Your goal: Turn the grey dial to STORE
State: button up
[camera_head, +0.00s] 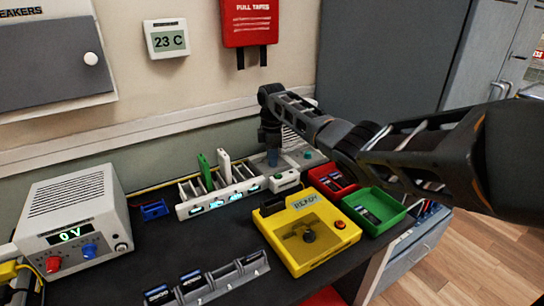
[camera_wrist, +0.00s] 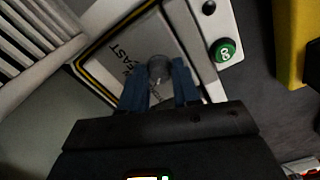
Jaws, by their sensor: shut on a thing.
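The grey dial (camera_wrist: 158,67) is a round knob on a grey panel (camera_wrist: 118,57) with a yellow and black border in the wrist view. My gripper (camera_wrist: 158,86) has its two blue fingers on either side of the dial, shut on it. Lettering reading "FAST" shows beside the dial, partly covered. I cannot read a STORE mark or tell where the dial points.
In the head view, a slotted white rack (camera_head: 222,201) stands left of my gripper. A yellow READY box (camera_head: 320,256), a red tray (camera_head: 350,188) and a green tray (camera_head: 392,228) stand nearer and rightward.

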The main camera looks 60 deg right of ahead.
dwell(0.3)
jog(key=o, duration=1)
jog(key=shift+o, duration=0.2)
jog(key=shift+r, duration=0.1)
notch_tip(320, 180, up, 8)
jog(key=shift+f, duration=0.2)
